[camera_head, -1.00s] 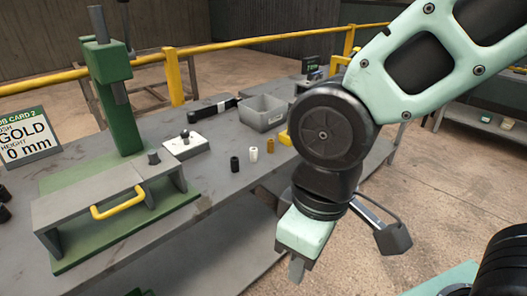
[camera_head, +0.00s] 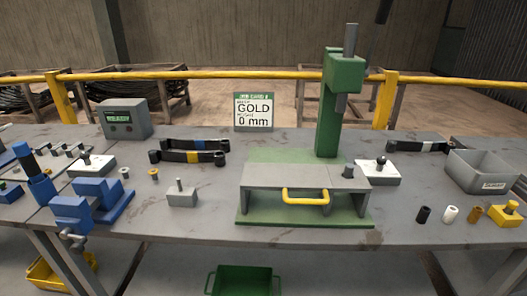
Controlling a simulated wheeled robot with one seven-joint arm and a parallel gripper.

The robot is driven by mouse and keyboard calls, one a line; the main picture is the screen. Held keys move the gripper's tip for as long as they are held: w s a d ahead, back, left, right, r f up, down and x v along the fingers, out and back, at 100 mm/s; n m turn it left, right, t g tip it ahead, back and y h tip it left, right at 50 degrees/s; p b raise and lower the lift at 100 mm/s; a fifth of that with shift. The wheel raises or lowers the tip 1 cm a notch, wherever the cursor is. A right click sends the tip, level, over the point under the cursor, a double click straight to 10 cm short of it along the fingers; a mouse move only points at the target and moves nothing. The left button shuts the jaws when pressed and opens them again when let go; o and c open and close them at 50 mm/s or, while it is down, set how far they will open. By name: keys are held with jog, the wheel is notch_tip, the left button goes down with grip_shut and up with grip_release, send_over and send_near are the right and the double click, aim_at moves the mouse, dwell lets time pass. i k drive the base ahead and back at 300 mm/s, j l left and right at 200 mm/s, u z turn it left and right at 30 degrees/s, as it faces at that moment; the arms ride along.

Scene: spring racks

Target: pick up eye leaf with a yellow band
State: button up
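The eye leaf with a yellow band (camera_head: 207,158) is a dark flat bar with rolled ends. It lies on the grey workbench left of the green press, with its yellow band near its middle. Just behind it lies a similar dark leaf with a blue band (camera_head: 187,144); the two are close and I cannot tell if they touch. A third leaf with a pale band (camera_head: 408,146) lies at the right, behind the press fixture. My gripper is not in view.
A green press (camera_head: 328,115) with a yellow-handled fixture stands mid-bench. A blue vise (camera_head: 72,210), a small grey block (camera_head: 182,198) and a card reading GOLD 0 mm (camera_head: 254,112) are nearby. A grey bin (camera_head: 481,172) and several bushings are at right. A yellow rail runs behind.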

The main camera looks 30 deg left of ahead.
aim_at(218, 157)
jog(key=u, duration=1.55)
